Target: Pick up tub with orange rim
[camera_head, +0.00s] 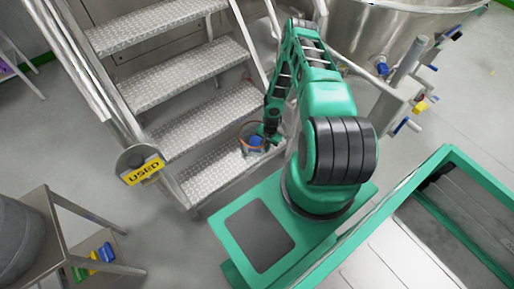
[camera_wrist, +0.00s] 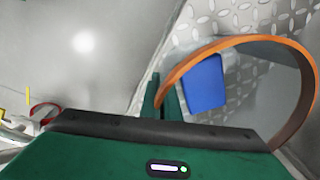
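The tub with an orange rim (camera_wrist: 290,48) fills the right of the wrist view, with grey inner walls and a blue block (camera_wrist: 205,84) inside. In the head view the tub (camera_head: 243,147) is small, over the lower metal steps, partly hidden by my arm. My gripper (camera_wrist: 163,98) is at the left edge of the rim. Its two green fingers are close together, one on each side of the rim wall, and appear shut on it. In the head view my gripper (camera_head: 268,139) is beside the tub. I cannot tell whether the tub rests on the step.
Metal stairs with diamond-plate treads (camera_head: 190,95) stand ahead, with a yellow USED sign (camera_head: 143,170) at their left post. A large steel vessel (camera_head: 385,35) with valves is at the upper right. A steel table (camera_head: 60,225) is at the lower left.

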